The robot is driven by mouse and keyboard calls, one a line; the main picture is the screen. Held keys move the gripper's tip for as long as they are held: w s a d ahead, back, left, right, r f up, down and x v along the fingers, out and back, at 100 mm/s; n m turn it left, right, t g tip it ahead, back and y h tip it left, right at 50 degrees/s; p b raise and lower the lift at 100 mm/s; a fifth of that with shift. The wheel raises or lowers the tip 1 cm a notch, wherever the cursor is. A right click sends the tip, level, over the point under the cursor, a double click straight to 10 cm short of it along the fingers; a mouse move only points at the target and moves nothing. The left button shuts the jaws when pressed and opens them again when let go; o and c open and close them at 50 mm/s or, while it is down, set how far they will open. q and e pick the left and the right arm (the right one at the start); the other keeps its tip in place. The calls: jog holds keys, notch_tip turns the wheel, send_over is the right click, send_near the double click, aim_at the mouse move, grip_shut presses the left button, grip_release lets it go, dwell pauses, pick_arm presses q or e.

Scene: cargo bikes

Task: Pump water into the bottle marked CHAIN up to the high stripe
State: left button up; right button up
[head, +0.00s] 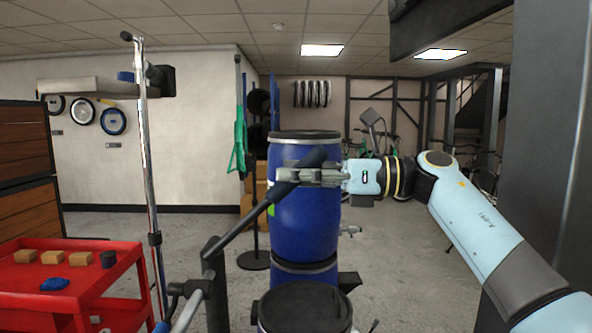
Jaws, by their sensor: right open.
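My right gripper (290,176) reaches in from the right, in front of the upper blue drum. It is open, and its fingers overlap the upper end of a slanted black lever (242,228), which looks like a pump handle. I cannot tell whether they touch it. The lever rises to the right from a dark upright post (214,280). The blue drum (305,225) stands upright behind the gripper, with a dark lid and a grey band. No bottle marked CHAIN and no stripe can be made out. My left gripper is not in view.
A red cart (65,296) at lower left holds tan blocks (52,257), a dark cup (108,259) and a blue lump (54,284). A chrome stand (150,170) rises beside it. A black-lidded drum (304,304) is at bottom centre. Grey floor (395,255) is open right of the drums.

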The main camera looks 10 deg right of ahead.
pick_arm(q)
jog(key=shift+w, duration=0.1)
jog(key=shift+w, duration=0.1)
pick_arm(e)
grip_shut()
pick_arm(q)
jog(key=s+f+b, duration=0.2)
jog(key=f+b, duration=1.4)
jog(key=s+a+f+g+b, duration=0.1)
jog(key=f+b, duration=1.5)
jog(key=b, duration=0.1)
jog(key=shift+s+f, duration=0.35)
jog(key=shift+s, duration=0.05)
pick_arm(e)
jog(key=d+f+m+t+y, duration=0.1)
jog(key=f+y, duration=0.1)
jog(key=f, duration=0.3)
jog(key=d+f+t+y, duration=0.2)
jog(key=f+y, duration=0.1)
jog(key=f, duration=0.2)
jog(key=s+d+f+m+t+y, duration=0.1)
jog(key=d+f+t+y, duration=0.1)
jog(key=f, duration=0.4)
jog(key=shift+d+m+y, duration=0.25)
jog(key=shift+m+y, duration=0.05)
jog(key=shift+y, duration=0.2)
jog(key=shift+f, duration=0.15)
